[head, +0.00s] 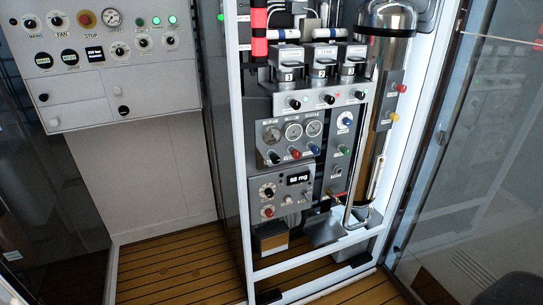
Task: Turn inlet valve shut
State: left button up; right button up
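The fill panel (263,146) stands in a white frame right of centre. It has three round gauges, with a black knob (274,157), a red knob (295,154) and a blue knob (314,149) below them. A red knob (402,88) and a yellow knob (395,117) stick out at the right by a metal cylinder (386,50). The labels are too small to read, so I cannot tell which control is the inlet valve or how it is set. Neither gripper is in view.
A grey control box (128,92) with gauge, switches and stop button hangs at the left. Glass panels (468,150) stand at the right. The white frame's uprights (241,150) edge the panel. Slatted wooden floor (180,272) shows bare in front.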

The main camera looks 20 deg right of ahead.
aim_at(276, 160)
jog(key=i+j+z, duration=0.15)
jog(key=z, duration=0.9)
jog(key=i+j+z, duration=0.2)
jog(key=j+z, duration=0.2)
jog(key=j, duration=0.15)
jog(key=i+j+z, duration=0.2)
jog(key=i+j, duration=0.1)
jog(key=j, duration=0.6)
jog(key=j+z, duration=0.15)
jog(key=j, duration=0.6)
jog(key=i, duration=0.05)
